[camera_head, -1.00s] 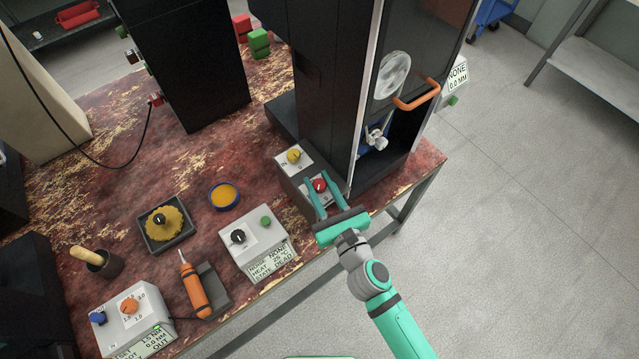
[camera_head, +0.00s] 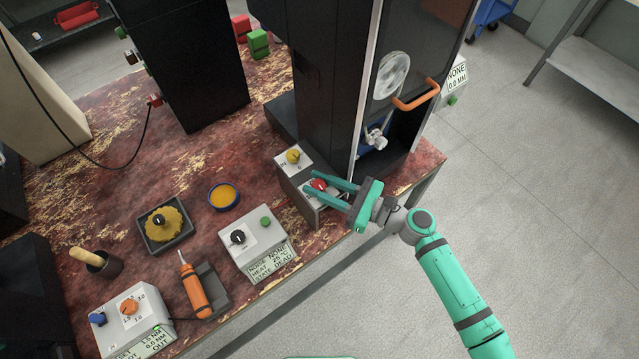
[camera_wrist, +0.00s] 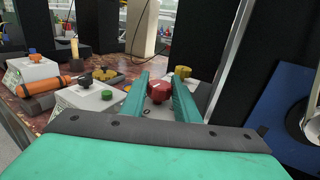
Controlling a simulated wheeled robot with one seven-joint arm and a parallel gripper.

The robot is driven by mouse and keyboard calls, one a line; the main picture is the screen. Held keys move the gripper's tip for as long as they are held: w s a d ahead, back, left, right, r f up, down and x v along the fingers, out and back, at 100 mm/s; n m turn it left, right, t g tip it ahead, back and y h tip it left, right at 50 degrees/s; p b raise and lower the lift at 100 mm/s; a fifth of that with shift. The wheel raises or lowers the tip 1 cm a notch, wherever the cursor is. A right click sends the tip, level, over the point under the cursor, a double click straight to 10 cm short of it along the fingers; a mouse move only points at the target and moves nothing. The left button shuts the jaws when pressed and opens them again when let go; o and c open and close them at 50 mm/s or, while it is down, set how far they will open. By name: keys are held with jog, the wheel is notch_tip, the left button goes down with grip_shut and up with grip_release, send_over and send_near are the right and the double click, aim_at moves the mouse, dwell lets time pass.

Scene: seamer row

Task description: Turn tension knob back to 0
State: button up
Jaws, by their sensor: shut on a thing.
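My gripper (camera_head: 309,182) reaches in from the right, shut on the red knob with one finger on each side. In the wrist view the red knob (camera_wrist: 160,91) with a white pointer mark lies between the two teal fingers. A yellow knob (camera_head: 293,156) on a white plate with a "0" sits behind it on the same box. The red knob's scale is mostly hidden. I cannot tell which knob is the tension knob.
A grey box (camera_head: 255,245) with black and green knobs stands left of my gripper. The black machine's orange handle (camera_head: 416,95) juts out above. Open floor lies right.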

jog(key=shift+f+n+g, duration=0.15)
jog(key=shift+n+g, duration=0.15)
jog(key=shift+g, duration=0.1)
jog(key=o, duration=1)
jog(key=v, duration=1)
jog(key=shift+s+d+f, duration=0.1)
jog(key=shift+d, duration=0.25)
